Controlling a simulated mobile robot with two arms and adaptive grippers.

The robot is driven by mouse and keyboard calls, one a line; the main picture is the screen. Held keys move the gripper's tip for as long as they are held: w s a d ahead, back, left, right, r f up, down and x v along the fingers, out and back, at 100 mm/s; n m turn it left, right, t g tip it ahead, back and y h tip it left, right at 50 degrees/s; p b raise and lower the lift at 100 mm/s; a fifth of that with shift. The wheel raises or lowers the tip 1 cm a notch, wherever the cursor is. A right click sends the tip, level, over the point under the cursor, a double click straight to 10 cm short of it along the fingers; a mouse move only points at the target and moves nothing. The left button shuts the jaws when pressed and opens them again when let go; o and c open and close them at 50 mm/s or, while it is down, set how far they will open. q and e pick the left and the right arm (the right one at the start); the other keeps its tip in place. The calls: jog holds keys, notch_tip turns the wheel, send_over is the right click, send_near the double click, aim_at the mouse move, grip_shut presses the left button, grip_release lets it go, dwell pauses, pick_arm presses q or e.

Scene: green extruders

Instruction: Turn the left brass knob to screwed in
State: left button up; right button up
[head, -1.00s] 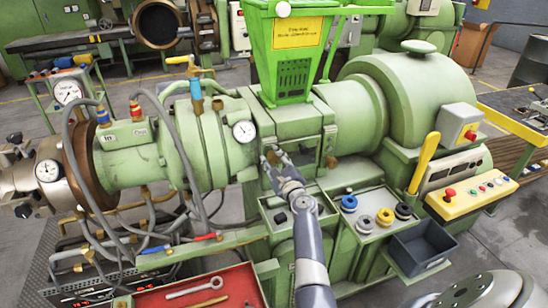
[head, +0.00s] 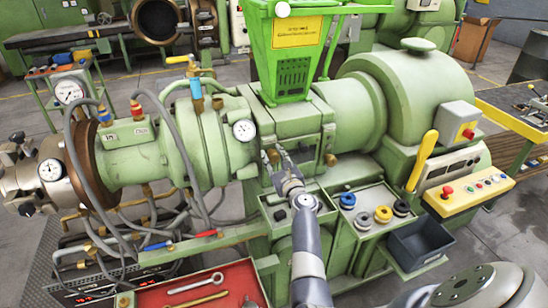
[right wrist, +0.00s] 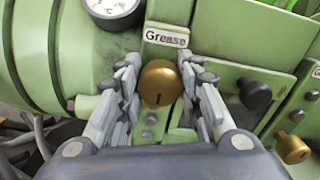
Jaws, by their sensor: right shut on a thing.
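The left brass knob (right wrist: 160,84) sits under the "Grease" label on the green extruder (head: 345,105). It is round, with a short dark mark on its lower face. My right gripper (right wrist: 163,88) has one finger on each side of this knob and is shut on it. In the head view my right gripper (head: 278,156) reaches up to the front of the extruder block and largely hides the knob. A second brass knob (right wrist: 292,148) is to the right, also visible in the head view (head: 331,160). My left gripper is not in view.
A black knob (right wrist: 257,96) sits between the two brass knobs. Below are a tray with colored rings (head: 383,214), a dark bin (head: 420,244) and a red tool tray (head: 240,285). Hoses hang at left.

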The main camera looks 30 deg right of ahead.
aim_at(274, 153)
jog(key=shift+r, duration=0.1)
jog(key=o, duration=1)
jog(key=shift+c, duration=0.2)
jog(key=shift+o, duration=0.6)
notch_tip(274, 153, up, 10)
jog(key=shift+f, duration=0.1)
